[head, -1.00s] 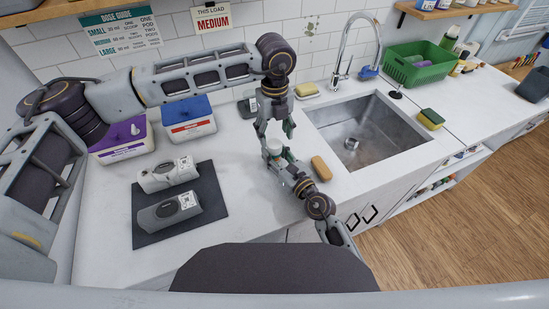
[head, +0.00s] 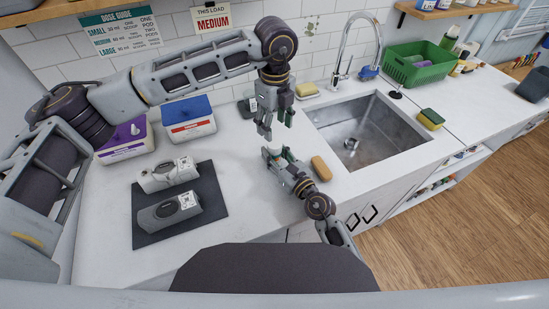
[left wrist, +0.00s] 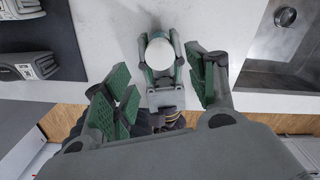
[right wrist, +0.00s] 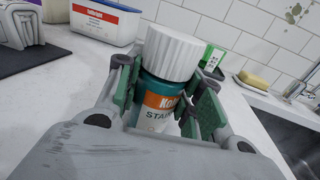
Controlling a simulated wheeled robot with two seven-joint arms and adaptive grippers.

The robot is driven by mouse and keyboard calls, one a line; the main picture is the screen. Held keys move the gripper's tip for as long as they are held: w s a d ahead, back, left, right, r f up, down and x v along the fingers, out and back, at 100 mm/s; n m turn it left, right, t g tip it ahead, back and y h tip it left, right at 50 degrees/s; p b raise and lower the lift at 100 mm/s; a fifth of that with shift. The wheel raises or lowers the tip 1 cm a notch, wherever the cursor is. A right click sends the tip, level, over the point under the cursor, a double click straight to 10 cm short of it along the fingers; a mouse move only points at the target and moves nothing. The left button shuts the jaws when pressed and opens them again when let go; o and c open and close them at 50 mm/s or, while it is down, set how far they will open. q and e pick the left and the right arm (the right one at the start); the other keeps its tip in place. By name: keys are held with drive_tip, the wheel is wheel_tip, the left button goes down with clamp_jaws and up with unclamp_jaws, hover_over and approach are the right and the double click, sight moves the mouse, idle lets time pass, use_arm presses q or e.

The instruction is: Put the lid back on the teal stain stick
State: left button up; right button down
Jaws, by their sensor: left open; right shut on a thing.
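The teal stain stick (right wrist: 158,98), with an orange and white label, stands upright in my right gripper (head: 275,153). The right fingers are shut around its body. The white ribbed lid (right wrist: 173,52) sits on top of the stick; whether it is fully tight I cannot tell. In the left wrist view the lid (left wrist: 160,56) shows from above as a round white top. My left gripper (head: 277,124) is open and empty, above the stick and apart from the lid. Its spread fingers also show in the left wrist view (left wrist: 162,95).
A tan block (head: 321,168) lies right of the stick, near the sink (head: 385,155). A dark mat (head: 155,231) with two grey devices lies left. A purple-lidded tub (head: 125,148) and a blue-lidded tub (head: 190,125) stand behind. The counter between mat and stick is clear.

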sight(275, 143)
use_arm(q)
drive_tip(key=shift+r, duration=0.15)
idle(0.4)
drive_tip(key=shift+f, duration=4)
drive_tip(key=c, duration=0.9)
drive_tip(key=o, duration=1)
drive_tip(key=shift+c, duration=0.2)
